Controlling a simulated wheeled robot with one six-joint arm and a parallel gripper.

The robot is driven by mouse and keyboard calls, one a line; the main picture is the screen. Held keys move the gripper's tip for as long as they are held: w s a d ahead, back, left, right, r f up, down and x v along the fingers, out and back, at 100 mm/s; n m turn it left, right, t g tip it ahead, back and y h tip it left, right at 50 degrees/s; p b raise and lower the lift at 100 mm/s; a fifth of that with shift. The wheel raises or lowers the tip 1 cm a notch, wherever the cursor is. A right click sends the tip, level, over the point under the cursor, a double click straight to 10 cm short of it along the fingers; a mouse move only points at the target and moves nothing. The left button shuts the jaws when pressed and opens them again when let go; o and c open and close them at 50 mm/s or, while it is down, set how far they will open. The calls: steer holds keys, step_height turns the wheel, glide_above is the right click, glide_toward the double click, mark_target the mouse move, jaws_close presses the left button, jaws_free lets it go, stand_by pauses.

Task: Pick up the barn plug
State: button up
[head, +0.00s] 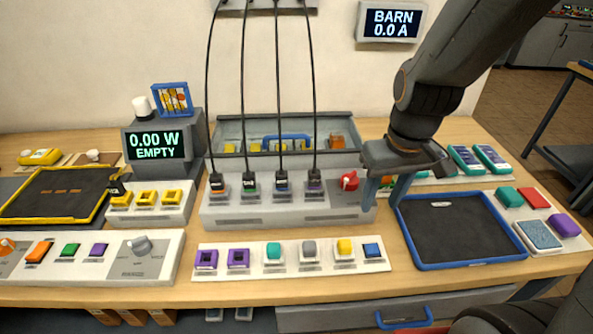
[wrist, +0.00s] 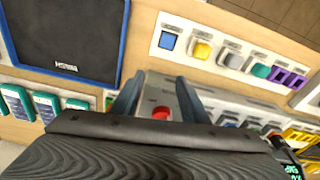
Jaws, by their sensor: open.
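My gripper (head: 385,195) points down at the panel's right end, right of the red knob (head: 349,181). In the wrist view, the red knob (wrist: 160,113) shows between the fingers (wrist: 158,98).
A blue-rimmed dark tray (head: 408,243) lies to the right. A strip of coloured blocks (head: 292,266) lies in front of the panel. A grey bin (head: 232,130) stands behind the cables. The wall display (head: 391,22) reads BARN 0.0 A; another display (head: 156,145) reads 0.00 W EMPTY.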

mark_target(282, 173)
steer(key=w+a+r+n, duration=0.1)
steer(key=a+n, duration=0.1)
steer(key=n, duration=0.1)
steer(key=w+a+r+n+y, duration=0.1)
steer(key=w+a+n, duration=0.1)
steer(key=a, duration=0.1)
steer(key=w+a+r+n+y, duration=0.1)
steer(key=w+a+n, duration=0.1)
steer(key=a+n, duration=0.1)
steer(key=shift+w+a+n+g, duration=0.1)
steer(key=shift+a+n+g, duration=0.2)
steer(key=shift+g, duration=0.1)
steer(key=w+a+r+n+y, duration=0.2)
steer(key=w+a+r+n, duration=0.1)
steer(key=a+n, duration=0.55)
steer(key=shift+m+g, duration=0.3)
steer(key=shift+m, duration=0.05)
steer(key=shift+a+p+x, duration=0.25)
steer(key=shift+p+x, duration=0.6)
steer(key=shift+x, duration=1.1)
steer(key=shift+a+p+x, duration=0.2)
steer(key=shift+p+x, duration=0.6)
steer(key=shift+x, duration=1.1)
steer(key=shift+w+r, duration=0.15)
steer(key=shift+c, duration=0.2)
jaws_close()
